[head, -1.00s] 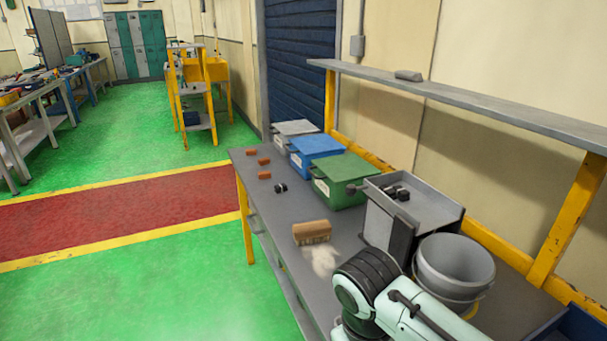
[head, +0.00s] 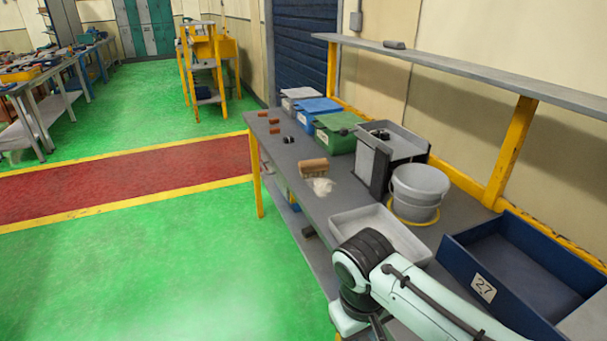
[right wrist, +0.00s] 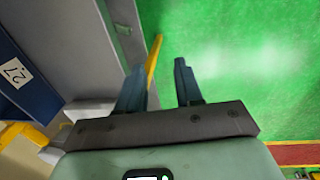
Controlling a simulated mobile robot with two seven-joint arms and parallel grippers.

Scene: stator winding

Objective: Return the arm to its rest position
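My right arm (head: 400,290) reaches in from the lower right in the head view, in front of the bench's near end. Its gripper cannot be made out there. In the right wrist view my right gripper (right wrist: 158,80) shows two dark fingers apart with nothing between them. Green floor and the bench edge lie beyond the fingers. My left gripper is in neither current view.
The grey bench (head: 330,195) carries a brush (head: 313,168), a grey bucket (head: 417,190), a white tray (head: 365,222) close to my arm, and a blue bin marked 27 (head: 465,265). Lidded boxes (head: 338,134) stand farther back. The green floor (head: 130,270) at left is clear.

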